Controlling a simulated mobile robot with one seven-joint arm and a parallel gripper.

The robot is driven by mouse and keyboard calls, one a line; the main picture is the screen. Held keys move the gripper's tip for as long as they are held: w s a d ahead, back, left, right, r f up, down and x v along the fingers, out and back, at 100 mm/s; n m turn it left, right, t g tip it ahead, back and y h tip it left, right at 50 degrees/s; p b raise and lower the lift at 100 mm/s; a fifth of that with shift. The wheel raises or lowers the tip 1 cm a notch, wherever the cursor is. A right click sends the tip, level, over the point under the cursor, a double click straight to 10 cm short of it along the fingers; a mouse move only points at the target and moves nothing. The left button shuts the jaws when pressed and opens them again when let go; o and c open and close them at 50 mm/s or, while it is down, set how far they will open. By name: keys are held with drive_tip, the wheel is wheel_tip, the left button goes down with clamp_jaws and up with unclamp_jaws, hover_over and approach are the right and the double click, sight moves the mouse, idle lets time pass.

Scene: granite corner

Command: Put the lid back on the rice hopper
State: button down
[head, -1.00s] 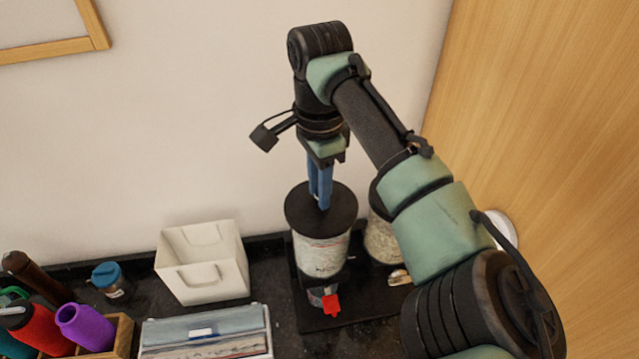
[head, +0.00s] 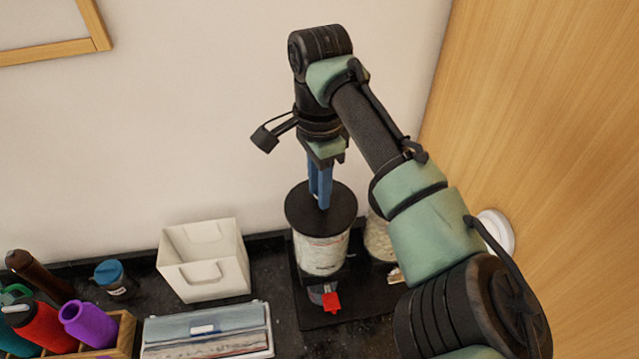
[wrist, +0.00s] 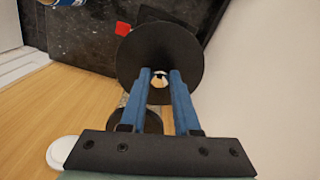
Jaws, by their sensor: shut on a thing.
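The rice hopper (head: 322,254) is a clear cylinder of pale grain with a red lever (head: 331,302) below it, on a dark stand. The round black lid (head: 300,202) lies over the hopper's top and hides its mouth; I cannot tell whether it is fully seated. My gripper (head: 321,203) points down at the middle of the lid with its blue fingers. In the wrist view the fingers (wrist: 160,76) are shut on a small pale knob (wrist: 159,82) at the centre of the lid (wrist: 160,45).
A second grain hopper (head: 379,238) stands to the right, partly behind my arm. A wall is behind, a wooden panel at right.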

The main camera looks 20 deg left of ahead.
drive_tip(key=shift+c, duration=0.4)
unclamp_jaws()
drive_tip(key=shift+r, duration=0.1)
wheel_tip(320, 180, up, 2)
drive_tip(key=p, duration=0.2)
drive_tip(key=shift+r+p, duration=0.25)
drive_tip(key=shift+p, duration=0.15)
drive_tip(key=shift+r+p, duration=2.2)
drive_tip(key=shift+p, duration=0.05)
clamp_jaws()
